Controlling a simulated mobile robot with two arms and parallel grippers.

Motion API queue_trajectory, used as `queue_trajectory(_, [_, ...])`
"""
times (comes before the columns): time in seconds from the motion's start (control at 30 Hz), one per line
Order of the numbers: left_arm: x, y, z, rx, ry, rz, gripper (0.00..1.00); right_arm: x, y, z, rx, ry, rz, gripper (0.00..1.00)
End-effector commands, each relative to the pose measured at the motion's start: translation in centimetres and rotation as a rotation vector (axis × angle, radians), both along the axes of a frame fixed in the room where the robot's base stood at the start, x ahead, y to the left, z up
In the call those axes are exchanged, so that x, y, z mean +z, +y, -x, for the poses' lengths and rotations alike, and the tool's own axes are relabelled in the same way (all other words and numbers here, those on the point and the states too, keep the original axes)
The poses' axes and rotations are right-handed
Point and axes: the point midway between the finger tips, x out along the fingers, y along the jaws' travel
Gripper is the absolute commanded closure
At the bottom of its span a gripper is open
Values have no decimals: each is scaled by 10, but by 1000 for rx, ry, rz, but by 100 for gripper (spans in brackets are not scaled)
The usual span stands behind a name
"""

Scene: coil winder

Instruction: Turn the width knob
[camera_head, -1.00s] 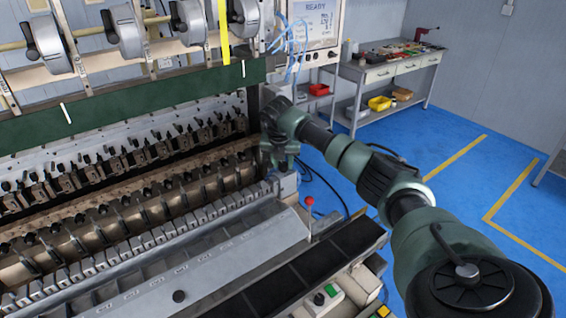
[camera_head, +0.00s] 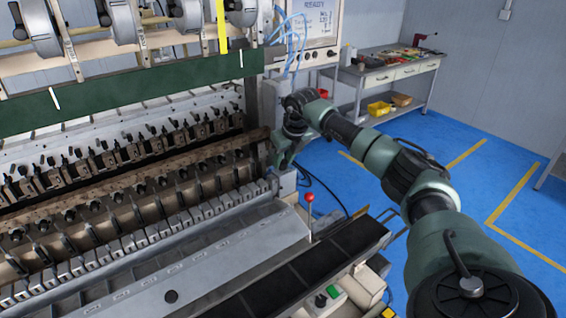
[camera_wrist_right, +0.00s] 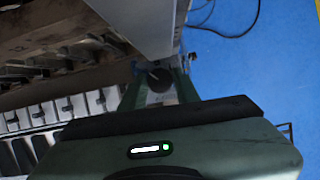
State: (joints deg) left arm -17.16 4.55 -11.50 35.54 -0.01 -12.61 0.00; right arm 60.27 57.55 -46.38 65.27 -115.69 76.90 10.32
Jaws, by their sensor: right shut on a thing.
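My right gripper (camera_head: 279,166) is at the right end of the coil winder (camera_head: 190,255), with its fingers pointing down. In the right wrist view a dark round knob (camera_wrist_right: 158,78) sits between the two green fingertips (camera_wrist_right: 157,88), and the gripper is shut on it. I take this to be the width knob. In the head view the gripper and wrist hide the knob. How far the knob is turned cannot be seen. My left gripper is not in view.
A red ball-topped lever (camera_head: 309,198) stands close in front of my right gripper. A control screen (camera_head: 312,22) is behind it, with blue hoses beside it. A workbench (camera_head: 385,72) stands at the back right. The blue floor (camera_head: 470,190) on the right is clear.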

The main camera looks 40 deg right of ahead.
Motion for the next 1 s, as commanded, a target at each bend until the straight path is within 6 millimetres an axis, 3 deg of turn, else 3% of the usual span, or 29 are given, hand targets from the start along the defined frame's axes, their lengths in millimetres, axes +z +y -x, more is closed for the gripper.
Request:
queue_trajectory(0.3, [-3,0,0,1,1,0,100,1,-2,0,126,-2,1,100])
queue_trajectory(0.87, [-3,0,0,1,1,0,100,2,-2,0,153,-2,1,100])
queue_trajectory(0.9, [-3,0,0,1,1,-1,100,2,-2,0,153,-2,1,58])
queue_trajectory(0.93, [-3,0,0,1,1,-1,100,2,-2,0,153,-2,1,49])
queue_trajectory(1.0, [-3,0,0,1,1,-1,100,1,-2,0,153,-2,1,48])
